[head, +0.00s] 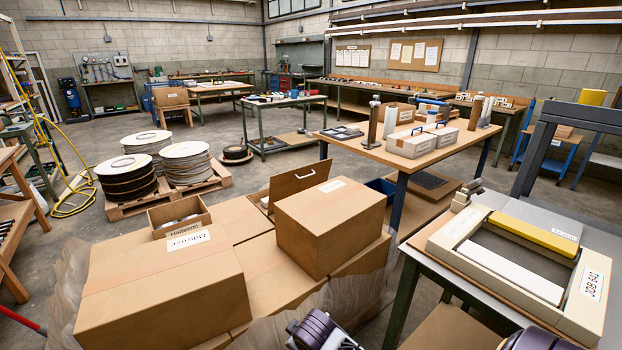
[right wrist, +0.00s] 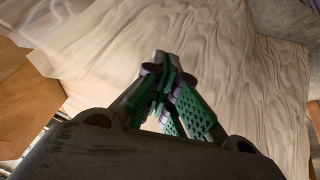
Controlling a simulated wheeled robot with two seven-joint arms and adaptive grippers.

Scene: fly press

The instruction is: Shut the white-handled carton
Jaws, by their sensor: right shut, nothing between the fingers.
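The carton I take for the white-handled one (head: 298,183) stands behind the large closed box in the head view. Its brown flap is raised and tilted back, with a small handle on its face. The large box hides most of its body. My right gripper (right wrist: 165,85) shows in the right wrist view, shut and empty, with its green-padded fingers together over pale, wrinkled wrap (right wrist: 225,40). No carton shows clearly between or beside the fingers. Purple and grey parts of my arms show at the bottom edge of the head view. My left gripper's fingers are not visible.
A large closed box (head: 330,228) blocks the carton's near side. Another closed box (head: 160,290) and a small open box (head: 180,212) stand left of it. Wrinkled wrap (head: 335,305) surrounds the stack. A bench with a yellow-barred frame (head: 535,230) is at right.

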